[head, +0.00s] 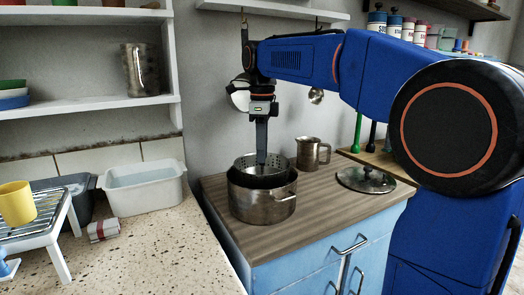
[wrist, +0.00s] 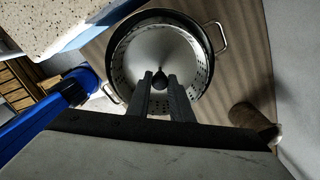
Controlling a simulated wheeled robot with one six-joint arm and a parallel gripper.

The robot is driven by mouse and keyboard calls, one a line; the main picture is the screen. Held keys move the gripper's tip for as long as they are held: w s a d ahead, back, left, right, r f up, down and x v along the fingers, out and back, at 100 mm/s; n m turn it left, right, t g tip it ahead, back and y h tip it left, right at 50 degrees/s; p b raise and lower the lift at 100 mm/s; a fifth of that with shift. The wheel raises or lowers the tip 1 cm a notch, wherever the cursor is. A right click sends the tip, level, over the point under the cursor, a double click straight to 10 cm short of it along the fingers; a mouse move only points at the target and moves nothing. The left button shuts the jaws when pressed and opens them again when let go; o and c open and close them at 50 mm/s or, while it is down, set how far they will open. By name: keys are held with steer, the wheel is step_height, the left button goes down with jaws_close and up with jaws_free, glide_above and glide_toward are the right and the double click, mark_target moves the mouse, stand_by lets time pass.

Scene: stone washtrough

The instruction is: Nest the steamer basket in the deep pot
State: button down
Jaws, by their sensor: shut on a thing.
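The deep pot (head: 262,207) is a dark metal pot with side handles, standing on the wooden counter top. The steamer basket (head: 245,161) is a perforated grey metal bowl at the pot's mouth, its rim showing above the pot's rim. In the wrist view the basket (wrist: 133,50) lies inside the outline of the pot's rim (wrist: 206,32), with a dark gap wider on the upper right. My gripper (head: 261,158) points down and is shut on the basket's central post (wrist: 159,78). The basket's underside is hidden, so I cannot tell whether it touches the pot.
A metal jug (head: 312,154) stands behind the pot to the right. A glass lid (head: 366,180) lies farther right on the wooden counter (head: 322,206). A speckled stone worktop (head: 160,240) at left holds a white basin (head: 143,190), a folded cloth (head: 103,231) and a rack with a yellow cup (head: 16,204).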

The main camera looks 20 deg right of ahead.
mark_target(262, 169)
steer(key=shift+f, duration=3.1)
stand_by(1.1)
steer(key=c, duration=1)
jaws_free()
steer(key=shift+r, duration=3.5)
